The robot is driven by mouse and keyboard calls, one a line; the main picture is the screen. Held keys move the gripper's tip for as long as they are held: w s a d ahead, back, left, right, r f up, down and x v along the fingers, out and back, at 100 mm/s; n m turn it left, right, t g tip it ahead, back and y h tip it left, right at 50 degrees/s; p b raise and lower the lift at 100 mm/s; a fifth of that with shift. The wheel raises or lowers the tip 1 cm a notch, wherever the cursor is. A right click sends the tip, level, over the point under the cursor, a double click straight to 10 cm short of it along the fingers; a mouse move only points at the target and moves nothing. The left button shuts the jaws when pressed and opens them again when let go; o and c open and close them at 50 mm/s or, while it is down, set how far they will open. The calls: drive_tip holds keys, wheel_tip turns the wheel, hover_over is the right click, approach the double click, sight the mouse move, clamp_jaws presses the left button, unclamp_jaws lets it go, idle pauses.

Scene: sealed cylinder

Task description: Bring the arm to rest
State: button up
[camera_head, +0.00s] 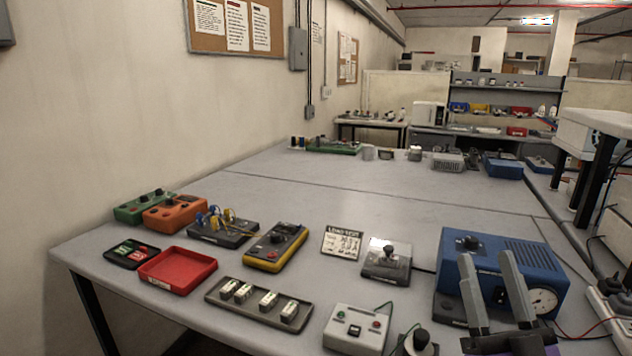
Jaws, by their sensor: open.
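My gripper (492,290) shows at the lower right, with its two grey fingers pointing up and spread apart. It is open, and nothing shows between the fingers. The fingers overlap the front of a blue box with a round gauge (519,257) in this view. I cannot tell whether they touch it. The rest of my arm is mostly below the picture's bottom edge.
The grey bench (350,205) carries a red tray (178,270), a dark tray with several small blocks (258,303), a yellow meter (275,247), a joystick box (387,262) and a white button box (356,330). The bench middle is clear. A wall is at left.

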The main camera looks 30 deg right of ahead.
drive_tip(key=s+a+f+n+g+y, duration=0.2)
drive_tip(key=s+a+f+y, duration=0.15)
drive_tip(key=a+f, duration=0.3)
drive_tip(key=s+a+f+n+g+y, duration=0.2)
drive_tip(key=a+f+y, duration=0.25)
drive_tip(key=f, duration=0.35)
drive_tip(key=s+a+f+g+y, duration=0.1)
drive_tip(key=s+a+f, duration=0.3)
drive_tip(key=s, duration=0.4)
drive_tip(key=s+a+f+g+y, duration=0.1)
drive_tip(key=s+a+f+g, duration=0.3)
drive_tip(key=s, duration=0.4)
drive_tip(key=shift+a+f+n+g, duration=0.3)
drive_tip(key=shift+a+f+n, duration=0.1)
drive_tip(key=shift+a+f, duration=0.4)
drive_tip(key=shift+w+r, duration=0.1)
drive_tip(key=shift+r, duration=0.05)
drive_tip(key=shift+c, duration=0.3)
